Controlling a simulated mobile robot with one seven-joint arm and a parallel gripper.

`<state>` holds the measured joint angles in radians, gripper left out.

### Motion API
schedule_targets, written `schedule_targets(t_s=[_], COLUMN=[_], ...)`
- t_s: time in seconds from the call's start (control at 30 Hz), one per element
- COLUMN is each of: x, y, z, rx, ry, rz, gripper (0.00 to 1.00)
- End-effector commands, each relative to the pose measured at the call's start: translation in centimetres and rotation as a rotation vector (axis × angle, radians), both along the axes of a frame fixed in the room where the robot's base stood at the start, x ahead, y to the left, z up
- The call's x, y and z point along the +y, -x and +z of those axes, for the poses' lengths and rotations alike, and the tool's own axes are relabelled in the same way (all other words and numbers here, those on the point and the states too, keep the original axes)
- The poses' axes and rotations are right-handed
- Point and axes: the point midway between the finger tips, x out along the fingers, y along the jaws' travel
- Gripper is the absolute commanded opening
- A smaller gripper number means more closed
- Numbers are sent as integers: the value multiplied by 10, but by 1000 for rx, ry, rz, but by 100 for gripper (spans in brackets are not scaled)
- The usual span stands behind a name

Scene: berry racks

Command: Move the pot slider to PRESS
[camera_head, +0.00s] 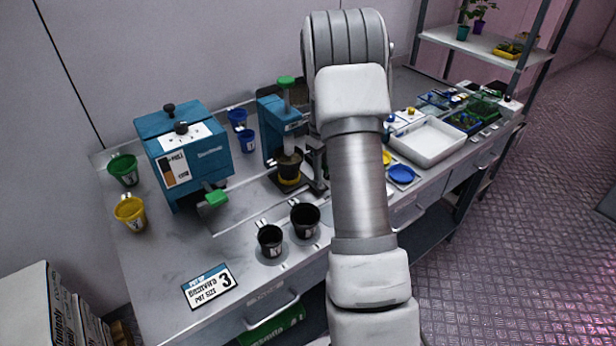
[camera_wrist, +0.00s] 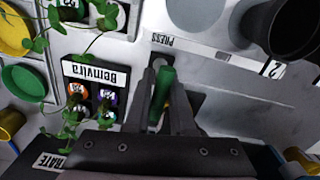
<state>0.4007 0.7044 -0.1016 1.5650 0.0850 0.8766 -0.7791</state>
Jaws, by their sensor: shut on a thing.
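In the wrist view my gripper (camera_wrist: 162,92) is shut on a green handle (camera_wrist: 164,82), with one dark finger on each side of it. The handle appears to belong to the pot slider. A printed PRESS label (camera_wrist: 166,40) is beside it, and a second label (camera_wrist: 222,57) farther right is too small to read. In the head view a dark pot (camera_head: 290,163) with a yellow band below it stands under the blue press (camera_head: 283,118), which has a green knob on top. My arm hides the bench just right of the press.
A blue machine (camera_head: 187,155) with a green lever stands left of the press. Two black pots (camera_head: 305,218) stand in front. Green (camera_head: 123,169) and yellow (camera_head: 130,213) pots are at the left edge. A white tray (camera_head: 428,141) lies right. The front left bench is mostly clear.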

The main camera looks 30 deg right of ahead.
Motion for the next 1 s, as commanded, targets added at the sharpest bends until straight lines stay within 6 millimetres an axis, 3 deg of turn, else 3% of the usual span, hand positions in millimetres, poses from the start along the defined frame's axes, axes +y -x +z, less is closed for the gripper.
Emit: schedule_targets(t_s=[0.5,0.53,0.67,1.0], x=[-12,-12,-12,-9], y=[-2,-2,-2,-2], z=[2,2,2,6], rx=[-6,-6,-6,-4], ry=[7,7,6,2], rz=[2,1,0,0], gripper=[0,24,47,47])
